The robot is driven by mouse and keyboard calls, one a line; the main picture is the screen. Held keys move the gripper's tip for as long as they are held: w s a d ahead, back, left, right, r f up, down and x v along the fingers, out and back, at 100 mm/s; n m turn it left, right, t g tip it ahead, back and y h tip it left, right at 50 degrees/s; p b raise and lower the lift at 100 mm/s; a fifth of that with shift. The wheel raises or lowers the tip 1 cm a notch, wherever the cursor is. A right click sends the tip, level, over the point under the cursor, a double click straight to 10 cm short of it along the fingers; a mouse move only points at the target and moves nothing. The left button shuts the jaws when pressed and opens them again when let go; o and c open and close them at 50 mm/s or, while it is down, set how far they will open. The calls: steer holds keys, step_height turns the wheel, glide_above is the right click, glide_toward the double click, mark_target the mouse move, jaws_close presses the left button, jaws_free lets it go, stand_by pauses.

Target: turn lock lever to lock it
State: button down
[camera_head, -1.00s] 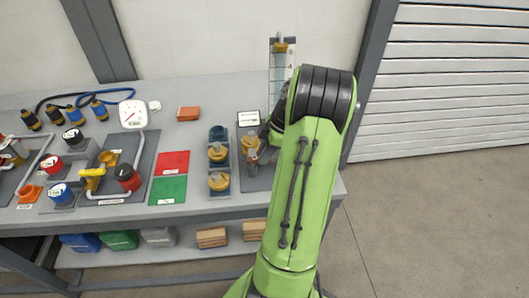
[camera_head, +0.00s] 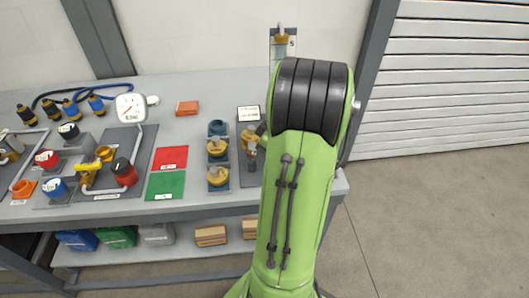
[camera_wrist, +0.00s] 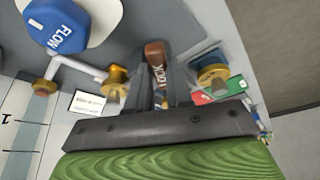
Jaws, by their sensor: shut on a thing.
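The lock lever (camera_wrist: 160,75), marked LOCK with a brown end, stands between the two dark fingers of my gripper (camera_wrist: 161,88) in the wrist view. The gripper is shut on it. The fingers cover the lever's lower part and its pivot. In the head view my green arm hides most of the gripper and the lever, at the right end of the bench. I cannot tell the lever's exact angle to its lock position.
A blue FLOW cap (camera_wrist: 62,25), a white pipe and brass fittings (camera_wrist: 115,80) lie close to the fingers. On the bench, a gauge (camera_head: 130,107), red mat (camera_head: 170,158), green mat (camera_head: 166,185) and yellow-topped fittings (camera_head: 217,176) stand left of my arm. Floor is clear at right.

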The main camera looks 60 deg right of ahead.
steer(key=m, duration=0.2)
steer(key=a+m+h+b, duration=0.2)
steer(key=m, duration=0.1)
steer(key=shift+w+m, duration=0.15)
steer(key=shift+m, duration=0.15)
steer(key=m, duration=0.2)
steer(key=a+m+h, duration=0.1)
steer(key=shift+w+g, duration=0.25)
steer(key=shift+g, duration=0.05)
steer(key=shift+w+a+m+g+h, duration=0.15)
steer(key=shift+m+g+h, duration=0.1)
steer(key=shift+m, duration=0.45)
steer(key=shift+w+a+m+g+h, duration=0.15)
steer(key=shift+m+h, duration=0.1)
steer(key=shift+m, duration=0.45)
steer(key=c, duration=1)
jaws_free()
steer(key=shift+s+r, duration=0.1)
